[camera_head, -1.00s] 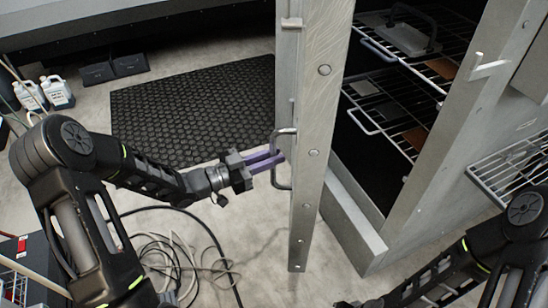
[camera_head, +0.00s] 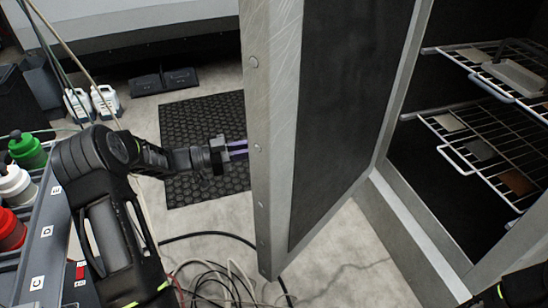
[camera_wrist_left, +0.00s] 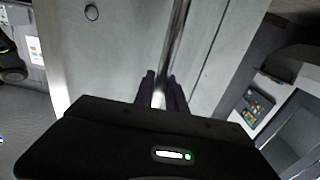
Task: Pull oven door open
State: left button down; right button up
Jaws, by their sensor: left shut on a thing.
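The oven door (camera_head: 345,110) stands swung out from the oven, its dark inner panel facing me. The oven's inside (camera_head: 455,190) is exposed, with wire racks (camera_head: 490,150) holding flat pieces. My left gripper (camera_head: 238,149) is at the door's outer side, its purple fingers partly hidden behind the door edge. In the left wrist view, the fingers (camera_wrist_left: 161,92) are closed around the bar-shaped metal door handle (camera_wrist_left: 175,45). The handle is hidden in the head view. My right gripper is not in view; only a dark part of my right arm shows at the bottom right corner.
A black mat (camera_head: 205,115) lies on the floor behind the left gripper. Loose cables (camera_head: 225,280) lie below the door. A cart with green, white and red bottles (camera_head: 15,185) stands at left. White jugs (camera_head: 105,100) stand farther back.

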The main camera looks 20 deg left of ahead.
pick_arm(q)
jog(key=shift+w+a+r, duration=0.1)
jog(key=shift+w+a, duration=0.4)
jog(key=shift+a, duration=0.4)
jog(key=c, duration=1.4)
grip_release()
jog(key=shift+o, duration=0.2)
jog(key=v, duration=0.7)
jog(key=shift+s+a, duration=0.15)
jog(key=shift+a, duration=0.2)
jog(key=shift+c, duration=0.6)
